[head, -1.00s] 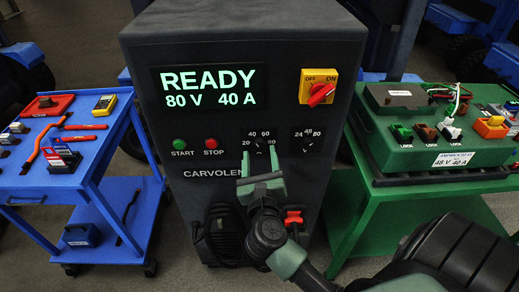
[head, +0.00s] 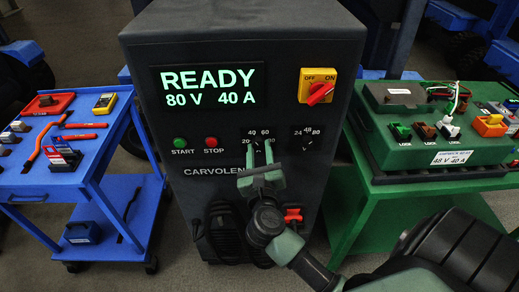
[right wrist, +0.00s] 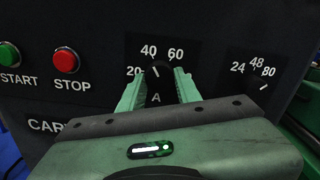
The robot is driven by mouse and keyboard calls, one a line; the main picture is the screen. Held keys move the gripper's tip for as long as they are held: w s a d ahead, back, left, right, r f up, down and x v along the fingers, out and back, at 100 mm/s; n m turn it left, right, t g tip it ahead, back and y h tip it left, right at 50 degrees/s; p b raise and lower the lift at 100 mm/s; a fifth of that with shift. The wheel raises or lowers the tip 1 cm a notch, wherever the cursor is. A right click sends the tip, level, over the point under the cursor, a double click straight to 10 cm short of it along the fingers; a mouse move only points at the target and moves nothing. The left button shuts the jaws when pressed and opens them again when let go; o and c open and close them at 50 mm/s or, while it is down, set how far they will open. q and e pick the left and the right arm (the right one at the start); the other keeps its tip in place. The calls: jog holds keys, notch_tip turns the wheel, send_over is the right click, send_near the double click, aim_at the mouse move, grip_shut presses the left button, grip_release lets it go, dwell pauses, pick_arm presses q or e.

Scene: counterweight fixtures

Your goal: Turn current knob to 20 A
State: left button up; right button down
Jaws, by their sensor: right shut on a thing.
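The charger's current knob (right wrist: 158,84) is dark, with scale marks 20, 40 and 60 around it and an "A" below. Its white pointer line leans up and slightly left, toward the 40 mark. My right gripper (right wrist: 160,78) is shut on the knob, one green finger on each side. In the head view the right gripper (head: 261,152) hides most of the knob. The charger display (head: 209,88) reads READY, 80 V, 40 A. My left gripper is not in view.
The voltage knob (head: 307,144) with marks 24, 48 and 80 is right of the gripper. Green start (head: 180,143) and red stop (head: 211,142) buttons are left of it. A red-yellow switch (head: 318,88) is above. A blue cart (head: 95,160) and green cart (head: 390,200) flank the charger.

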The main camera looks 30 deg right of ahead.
jog(key=shift+r+n+p, duration=0.2)
jog(key=shift+n+p, duration=0.3)
jog(key=shift+p, duration=0.15)
jog(key=n+p, duration=0.6)
jog(key=shift+r+p, duration=0.1)
jog(key=shift+p, duration=0.3)
jog(key=n+p, duration=0.2)
jog(key=n, duration=0.1)
jog(key=shift+f+n+p, duration=0.2)
jog(key=shift+n+p, duration=0.6)
jog(key=shift+p, duration=0.05)
jog(key=c, duration=1)
grip_release()
jog(key=shift+s+f, duration=0.1)
